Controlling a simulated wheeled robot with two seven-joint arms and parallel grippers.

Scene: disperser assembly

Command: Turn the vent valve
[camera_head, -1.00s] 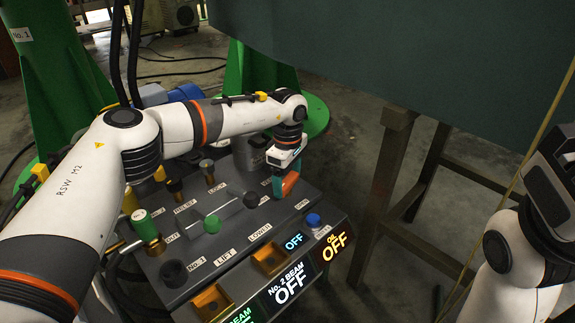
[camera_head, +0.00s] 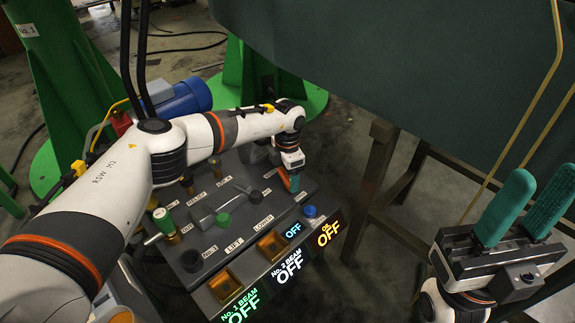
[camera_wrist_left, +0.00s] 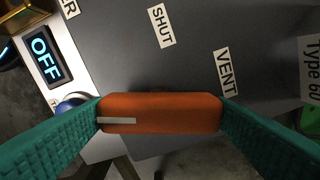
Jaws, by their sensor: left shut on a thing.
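The vent valve handle is an orange bar (camera_wrist_left: 160,113) with a pale stripe, in the left wrist view between SHUT and VENT labels on the grey panel. In the head view a small orange part of it (camera_head: 294,182) shows at the panel's right back corner. My left gripper (camera_wrist_left: 162,116) has its green fingers against both ends of the bar and is shut on it. The bar lies across the picture there, below the VENT label (camera_wrist_left: 227,72). My right gripper (camera_head: 520,205) is at the right of the head view, its green fingers pointing up, apart and empty.
The control panel (camera_head: 232,240) carries several knobs, a green-topped valve (camera_head: 164,221), a blue button (camera_head: 309,211) and lit OFF displays (camera_head: 290,265). A dark frame (camera_head: 372,185) and a large green tank (camera_head: 400,70) stand to the right and behind.

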